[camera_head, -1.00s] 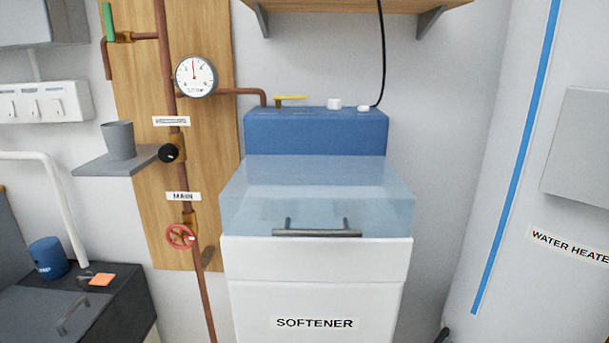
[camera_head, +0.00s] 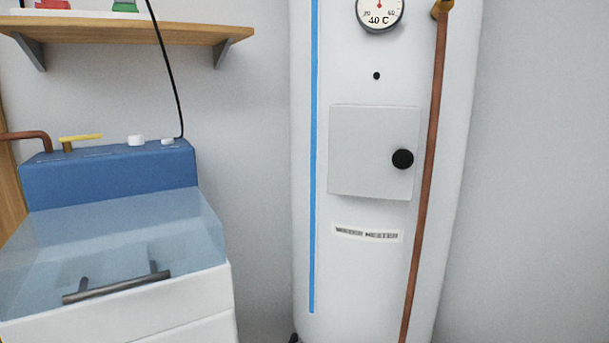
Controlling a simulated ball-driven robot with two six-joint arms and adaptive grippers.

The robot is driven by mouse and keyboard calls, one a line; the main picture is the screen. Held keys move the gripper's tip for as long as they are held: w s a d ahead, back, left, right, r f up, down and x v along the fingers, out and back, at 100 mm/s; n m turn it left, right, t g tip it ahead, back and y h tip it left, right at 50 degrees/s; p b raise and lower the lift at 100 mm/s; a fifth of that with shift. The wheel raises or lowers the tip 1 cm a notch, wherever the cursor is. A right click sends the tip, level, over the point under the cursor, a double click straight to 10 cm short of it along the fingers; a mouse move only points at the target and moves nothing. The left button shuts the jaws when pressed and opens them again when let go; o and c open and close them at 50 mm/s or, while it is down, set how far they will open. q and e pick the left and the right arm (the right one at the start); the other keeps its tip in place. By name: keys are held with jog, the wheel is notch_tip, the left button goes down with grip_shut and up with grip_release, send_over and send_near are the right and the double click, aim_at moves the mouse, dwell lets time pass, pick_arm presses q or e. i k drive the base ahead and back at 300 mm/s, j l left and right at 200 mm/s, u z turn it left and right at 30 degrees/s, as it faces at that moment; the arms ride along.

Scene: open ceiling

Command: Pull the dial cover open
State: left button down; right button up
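The dial cover (camera_head: 365,150) is a light grey square panel on the front of the white water heater (camera_head: 350,280). It has a round black knob (camera_head: 402,159) near its right edge. The cover looks shut, and what lies behind it is hidden. A label (camera_head: 366,234) sits below the cover, and a round gauge (camera_head: 379,12) reading about 40 C is above it, cut by the top edge. Neither of my grippers shows in the head view.
A copper pipe (camera_head: 427,180) runs down the heater just right of the cover. The softener (camera_head: 120,250), with a clear lid and grey bar handle (camera_head: 117,286), stands at the left. A wooden shelf (camera_head: 120,30) is above it. The wall to the right is bare.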

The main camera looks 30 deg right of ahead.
aim_at(372, 152)
jog(key=l+z, duration=0.2)
jog(key=z, duration=0.25)
jog(key=l+z, duration=0.25)
jog(key=z, duration=0.2)
jog(key=k+j, duration=0.1)
jog(key=j, duration=0.35)
jog(key=k+j+u, duration=0.15)
jog(key=j, duration=0.7)
